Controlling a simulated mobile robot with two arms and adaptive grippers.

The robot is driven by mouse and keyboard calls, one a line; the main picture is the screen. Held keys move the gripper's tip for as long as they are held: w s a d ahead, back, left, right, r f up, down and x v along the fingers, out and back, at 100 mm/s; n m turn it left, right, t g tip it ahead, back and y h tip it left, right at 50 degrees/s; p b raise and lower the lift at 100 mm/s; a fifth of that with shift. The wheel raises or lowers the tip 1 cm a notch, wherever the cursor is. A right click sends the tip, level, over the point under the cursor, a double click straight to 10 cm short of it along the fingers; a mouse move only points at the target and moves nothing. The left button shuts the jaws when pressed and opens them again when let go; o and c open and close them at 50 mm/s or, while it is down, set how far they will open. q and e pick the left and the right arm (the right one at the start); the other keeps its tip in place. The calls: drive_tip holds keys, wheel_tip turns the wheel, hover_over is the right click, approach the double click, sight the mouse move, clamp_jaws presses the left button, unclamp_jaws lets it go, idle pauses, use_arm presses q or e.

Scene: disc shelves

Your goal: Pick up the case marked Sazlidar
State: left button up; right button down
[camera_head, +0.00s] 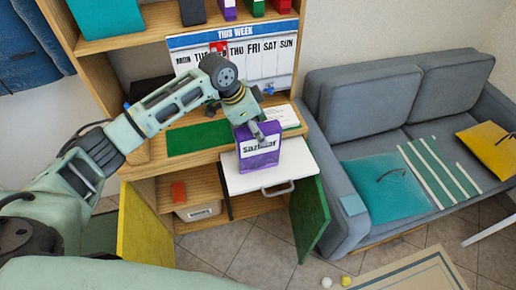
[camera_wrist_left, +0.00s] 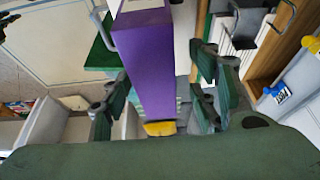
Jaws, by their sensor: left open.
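The purple case (camera_head: 260,158) with a white band stands upright at the desk's front, on or just above the white drawer front; I cannot tell which. Its label appears to read "sazlidar", partly covered by my gripper. My left gripper (camera_head: 257,128) reaches down to the case's top from above. In the left wrist view, the purple case (camera_wrist_left: 147,65) extends between the spread fingers of my left gripper (camera_wrist_left: 163,92). The fingers are open, with a visible gap on the right side. My right gripper is not in view.
A white drawer (camera_head: 285,170) juts out below the case. A green cabinet door (camera_head: 309,218) stands open at right and a yellow one (camera_head: 146,225) at left. A calendar board (camera_head: 262,58) stands behind my arm. A grey sofa (camera_head: 345,205) is close on the right.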

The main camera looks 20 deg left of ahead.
sight(258, 149)
use_arm(q)
drive_tip(key=x, duration=0.1)
drive_tip(key=p+x, duration=0.1)
drive_tip(key=x, duration=0.3)
drive_tip(key=shift+s+d+f, duration=0.1)
drive_tip(key=shift+s+f, duration=0.05)
drive_tip(key=shift+s, duration=0.1)
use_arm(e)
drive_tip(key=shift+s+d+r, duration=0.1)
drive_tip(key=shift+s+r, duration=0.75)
use_arm(q)
drive_tip(key=shift+f+p, duration=0.2)
drive_tip(key=shift+p, duration=0.15)
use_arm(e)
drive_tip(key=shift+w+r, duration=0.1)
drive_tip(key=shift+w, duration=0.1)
use_arm(q)
clamp_jaws()
